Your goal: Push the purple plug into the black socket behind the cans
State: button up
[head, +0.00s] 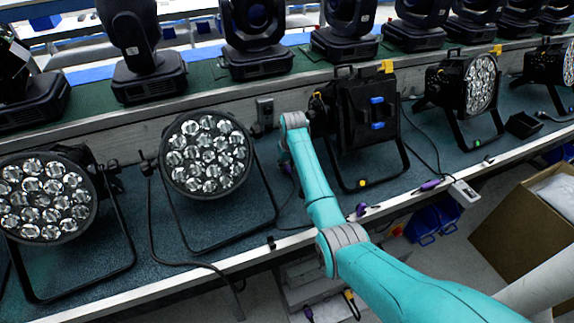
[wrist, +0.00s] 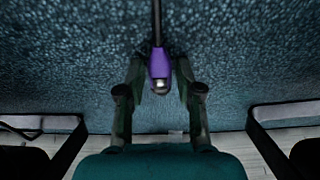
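In the wrist view the purple plug (wrist: 161,64) sits between my gripper's (wrist: 161,82) two fingertips. The pads appear to be against its sides. Its silver tip points down in the picture, towards the wooden rail, and a black cable runs from its other end to the top. In the head view my arm reaches between two cans and hides my gripper. A small dark box on the rail behind the cans, just left of my wrist, looks like the black socket (head: 265,112). The wrist view does not clearly show the socket.
A round can (head: 208,152) stands left of my arm and a box-backed can (head: 362,112) stands close on its right. Their brackets flank the gap. Other purple plugs (head: 430,185) lie near the bench's front edge. Moving-head lights (head: 256,40) stand behind the rail.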

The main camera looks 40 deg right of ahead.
aim_at(286, 163)
grip_shut()
jog(key=shift+r, duration=0.1)
jog(key=shift+w+v, duration=0.25)
jog(key=shift+v, duration=0.9)
jog(key=shift+w+v, duration=0.25)
jog(key=shift+v, duration=0.95)
jog(key=shift+d+r, duration=0.1)
jog(key=shift+d, duration=0.05)
